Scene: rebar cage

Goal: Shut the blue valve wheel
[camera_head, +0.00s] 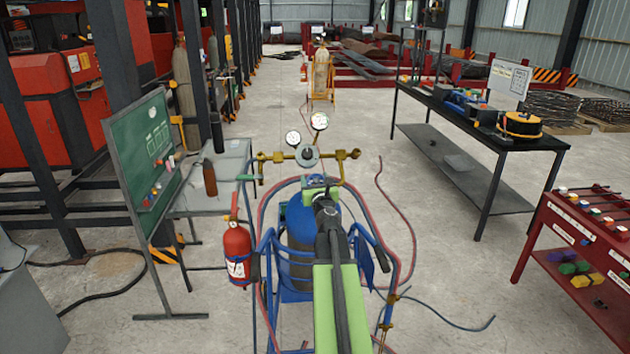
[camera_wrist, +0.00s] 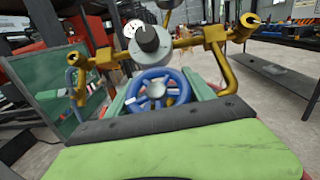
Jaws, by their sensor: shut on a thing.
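The blue valve wheel (camera_wrist: 157,92) shows in the wrist view, below the round grey regulator body (camera_wrist: 152,44) and brass fittings. My gripper (camera_wrist: 161,96) has a green finger on each side of the wheel and is shut on it. In the head view my gripper (camera_head: 318,183) is at the top of the blue gas cylinder (camera_head: 298,222), under the brass regulator (camera_head: 308,156) with two gauges. The wheel is mostly hidden there by my gripper and arm. The wheel's turn angle cannot be told.
The cylinder stands in a blue cart (camera_head: 268,245) with red and blue hoses around it. A red fire extinguisher (camera_head: 237,252) hangs at its left. A green board (camera_head: 148,150) stands further left. A black workbench (camera_head: 480,125) and red tool cart (camera_head: 590,250) are right.

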